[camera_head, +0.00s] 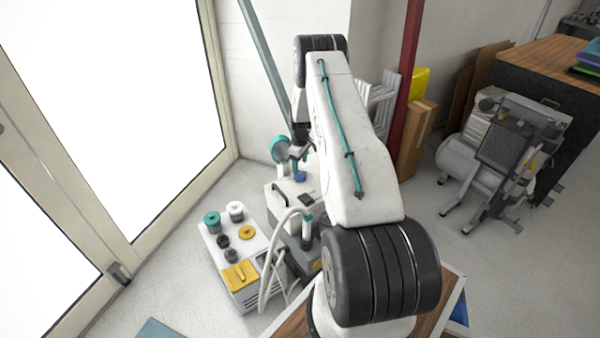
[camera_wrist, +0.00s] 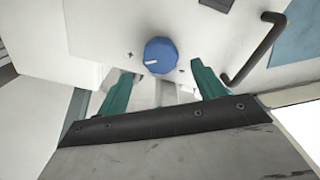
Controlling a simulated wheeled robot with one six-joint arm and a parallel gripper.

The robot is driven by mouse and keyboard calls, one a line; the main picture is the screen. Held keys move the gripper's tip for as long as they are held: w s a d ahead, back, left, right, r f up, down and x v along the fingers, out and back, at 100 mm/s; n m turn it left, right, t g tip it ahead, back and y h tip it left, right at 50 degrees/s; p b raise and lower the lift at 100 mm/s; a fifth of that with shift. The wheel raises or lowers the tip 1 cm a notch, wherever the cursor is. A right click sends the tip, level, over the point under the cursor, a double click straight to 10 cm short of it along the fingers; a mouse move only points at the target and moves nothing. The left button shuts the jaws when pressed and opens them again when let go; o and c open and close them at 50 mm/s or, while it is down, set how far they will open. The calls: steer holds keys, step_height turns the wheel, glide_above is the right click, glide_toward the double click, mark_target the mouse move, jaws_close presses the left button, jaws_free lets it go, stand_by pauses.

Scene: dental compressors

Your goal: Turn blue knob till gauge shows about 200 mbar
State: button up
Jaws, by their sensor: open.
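The blue knob (camera_wrist: 160,56) is on a white panel in the wrist view, with a white pointer mark on its lower left and small plus and minus marks beside it. It also shows small in the head view (camera_head: 300,176). My gripper (camera_wrist: 162,82) is open, its two teal fingers below and on either side of the knob, apart from it as far as I can tell. A round teal-rimmed gauge (camera_head: 280,149) stands above the white unit (camera_head: 288,200) in the head view. Its reading is too small to make out.
A pale hose (camera_head: 271,262) loops in front. A black handle (camera_wrist: 256,50) sticks out right of the knob. A compressor (camera_head: 500,150) stands far right, with open floor before it.

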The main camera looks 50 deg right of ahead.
mark_target(300, 173)
step_height(300, 173, down, 5)
stand_by(0.3)
steer(key=c, duration=1)
steer(key=shift+m, duration=0.4)
steer(key=m, duration=1.2)
steer(key=shift+r, duration=0.1)
steer(key=shift+m, duration=0.4)
